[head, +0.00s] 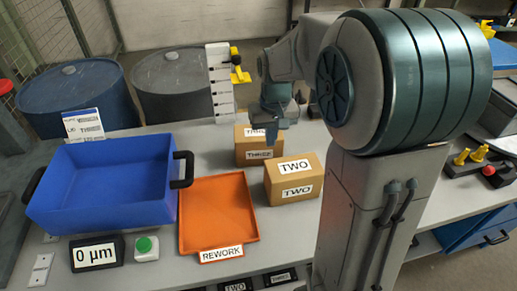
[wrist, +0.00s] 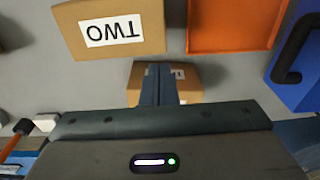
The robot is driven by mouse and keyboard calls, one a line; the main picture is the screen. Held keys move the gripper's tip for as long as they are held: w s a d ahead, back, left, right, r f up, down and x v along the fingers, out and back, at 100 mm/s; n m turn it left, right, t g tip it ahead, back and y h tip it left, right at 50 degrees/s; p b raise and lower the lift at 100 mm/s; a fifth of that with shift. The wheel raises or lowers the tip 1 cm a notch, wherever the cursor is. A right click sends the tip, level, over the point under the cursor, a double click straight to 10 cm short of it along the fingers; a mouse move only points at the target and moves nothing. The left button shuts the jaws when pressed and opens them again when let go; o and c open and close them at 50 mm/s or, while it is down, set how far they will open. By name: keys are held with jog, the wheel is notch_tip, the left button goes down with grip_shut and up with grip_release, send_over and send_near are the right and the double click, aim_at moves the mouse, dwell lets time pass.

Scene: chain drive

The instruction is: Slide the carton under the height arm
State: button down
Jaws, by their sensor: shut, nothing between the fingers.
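A brown carton labelled THREE (head: 244,146) stands on the grey table, and it also shows in the wrist view (wrist: 190,85), partly hidden by my fingers. A second brown carton labelled TWO (head: 310,180) stands in front of it to the right, and it shows at the top left of the wrist view (wrist: 72,40). The height gauge is a white marked post (head: 219,92) behind the cartons, with a yellow arm (head: 239,75) sticking out to the right, above table height. My gripper (head: 277,124) is shut and empty, just above or behind the THREE carton; contact cannot be told.
A blue bin (head: 60,205) with black handles stands at the left. An orange REWORK tray (head: 218,212) lies between the bin and the TWO carton. Two drums stand behind the table.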

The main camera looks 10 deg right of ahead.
aim_at(263, 155)
jog(key=shift+g, duration=0.4)
jog(key=w+f, duration=0.1)
jog(key=f, duration=0.4)
jog(key=w+f, duration=0.2)
jog(key=f, duration=0.3)
jog(key=w+f+b, duration=0.1)
jog(key=f, duration=0.4)
jog(key=shift+w+f, duration=0.15)
jog(key=shift+f, duration=0.05)
jog(key=w+p, duration=0.1)
jog(key=w, duration=0.2)
jog(key=shift+w, duration=0.1)
jog(key=shift+w+f, duration=0.1)
jog(key=shift+w, duration=0.4)
